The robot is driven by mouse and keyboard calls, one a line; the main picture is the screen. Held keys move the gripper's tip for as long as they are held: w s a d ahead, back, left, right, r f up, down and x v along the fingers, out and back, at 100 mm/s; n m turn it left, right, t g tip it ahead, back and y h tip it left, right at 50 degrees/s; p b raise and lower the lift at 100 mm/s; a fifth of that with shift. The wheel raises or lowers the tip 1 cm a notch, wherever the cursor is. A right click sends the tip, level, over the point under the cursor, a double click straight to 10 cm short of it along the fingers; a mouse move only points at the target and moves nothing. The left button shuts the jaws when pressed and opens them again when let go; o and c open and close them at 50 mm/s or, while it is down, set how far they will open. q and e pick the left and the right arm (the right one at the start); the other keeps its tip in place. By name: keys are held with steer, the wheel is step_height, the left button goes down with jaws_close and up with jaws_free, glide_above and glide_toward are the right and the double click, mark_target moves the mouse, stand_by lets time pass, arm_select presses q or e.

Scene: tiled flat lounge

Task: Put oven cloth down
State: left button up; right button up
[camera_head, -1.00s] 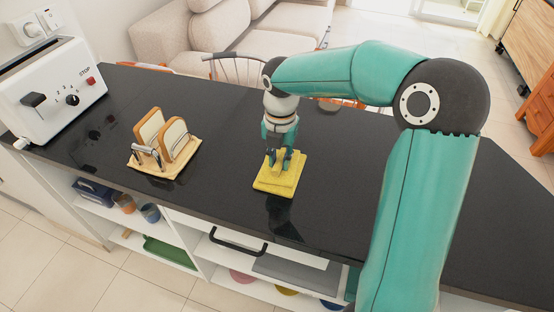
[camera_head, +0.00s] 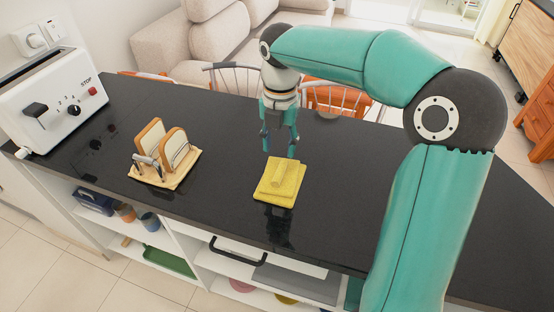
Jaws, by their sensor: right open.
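The yellow oven cloth (camera_head: 268,192) lies folded in a small stack on the black countertop (camera_head: 225,213), near its front edge. A raised fold shows along its top. My right gripper (camera_head: 279,148) hangs above and just behind the cloth, fingers pointing down. Its fingers are apart with nothing between them, and a gap shows between them and the cloth. My left gripper is out of the picture.
A toast rack with bread slices (camera_head: 173,142) stands on a wooden board left of the cloth. A white toaster (camera_head: 52,100) is at the far left. Chairs (camera_head: 335,98) stand behind the counter. The counter around the cloth is clear.

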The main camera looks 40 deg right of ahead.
step_height(320, 180, up, 4)
steer(key=shift+f, duration=0.1)
stand_by(0.4)
